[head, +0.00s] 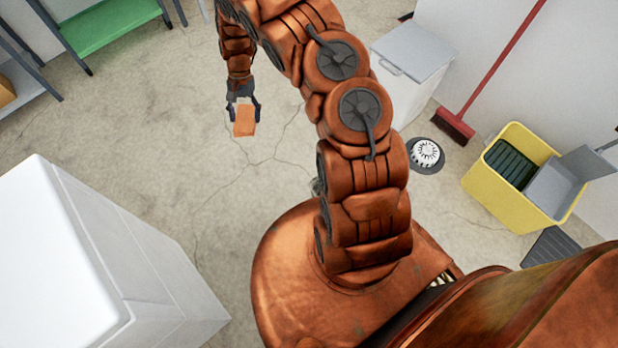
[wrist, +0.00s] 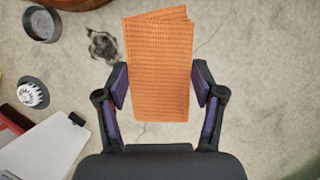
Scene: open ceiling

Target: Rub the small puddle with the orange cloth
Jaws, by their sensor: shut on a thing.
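My gripper (head: 243,104) is shut on the folded orange cloth (head: 244,121) and holds it over the concrete floor. In the wrist view the cloth (wrist: 160,75) sits between both finger pads (wrist: 160,85), its far end sticking out past them. A small dark, shiny patch, which looks like the puddle (wrist: 103,45), lies on the floor left of the cloth in the wrist view. The cloth is apart from the patch.
A grey-lidded bin (head: 411,50) stands behind. A white cabinet (head: 60,260) fills the lower left; a green bench (head: 108,24) is at the back left. The middle floor is clear.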

